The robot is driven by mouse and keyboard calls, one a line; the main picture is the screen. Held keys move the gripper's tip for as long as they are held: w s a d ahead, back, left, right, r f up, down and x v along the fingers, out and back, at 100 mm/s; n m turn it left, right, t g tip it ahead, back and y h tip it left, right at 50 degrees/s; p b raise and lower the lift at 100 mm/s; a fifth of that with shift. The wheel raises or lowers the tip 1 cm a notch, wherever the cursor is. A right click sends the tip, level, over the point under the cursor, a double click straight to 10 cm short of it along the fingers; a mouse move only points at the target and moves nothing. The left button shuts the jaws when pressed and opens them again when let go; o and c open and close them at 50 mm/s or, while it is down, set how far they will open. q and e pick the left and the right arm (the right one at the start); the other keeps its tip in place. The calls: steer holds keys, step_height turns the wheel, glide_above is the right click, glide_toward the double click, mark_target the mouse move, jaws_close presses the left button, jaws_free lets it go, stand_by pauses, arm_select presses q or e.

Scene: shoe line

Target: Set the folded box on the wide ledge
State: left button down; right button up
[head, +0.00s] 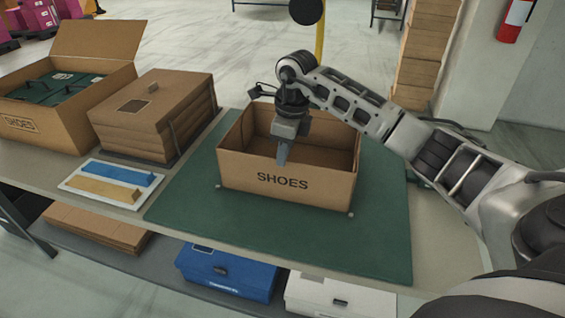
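An open brown box marked SHOES (305,190) stands upright on the green mat (240,235) on the bench; it looks empty as far as I can see inside. My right gripper (282,156) points down at the box's front wall, its fingers overlapping the wall's top edge. I see the fingers edge-on, so I cannot tell whether they are apart or closed on the wall. My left gripper is out of view. No surface is clearly marked as the wide ledge; a lower shelf (155,265) runs under the bench.
To the left are a stack of flat brown cardboard (150,125), a SHOES box with a green lid inside (35,122), and a white tray with blue and tan strips (85,185). Flat cardboard (95,228), a blue box (228,272) and a white box (340,294) occupy the lower shelf.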

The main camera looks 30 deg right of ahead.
step_height(320, 180, up, 8)
steer(key=s+a+f+y, duration=0.2)
steer(key=a+f+y, duration=0.15)
steer(key=a, duration=0.55)
steer(key=s+a+f+y, duration=0.25)
steer(key=a+y, duration=0.25)
steer(key=a, duration=0.3)
steer(key=s+a+r+m+t+y, duration=0.2)
steer(key=a+m+t+y, duration=0.2)
steer(key=a+m+y, duration=0.15)
steer(key=s+a+r+m+t+y, duration=0.25)
steer(key=a+m+y, duration=0.2)
steer(key=m, duration=0.25)
steer(key=s+d+f+m+t+h, duration=0.3)
steer(key=f+m+h, duration=0.4)
steer(key=m, duration=0.6)
steer(key=s+d+f+m+t+h, duration=0.3)
steer(key=d+f+m+h, duration=0.2)
steer(key=m, duration=0.8)
step_height(320, 180, down, 6)
steer(key=h, duration=0.3)
steer(key=shift+d+r, duration=0.2)
steer(key=shift+d, duration=0.15)
steer(key=shift+o, duration=0.4)
steer(key=s+f+m+g+h, duration=0.1)
steer(key=s+f+m+g, duration=0.1)
steer(key=s+f, duration=0.3)
steer(key=shift+s+m+g, duration=0.35)
steer(key=shift+s+m, duration=0.05)
steer(key=shift+m, duration=0.35)
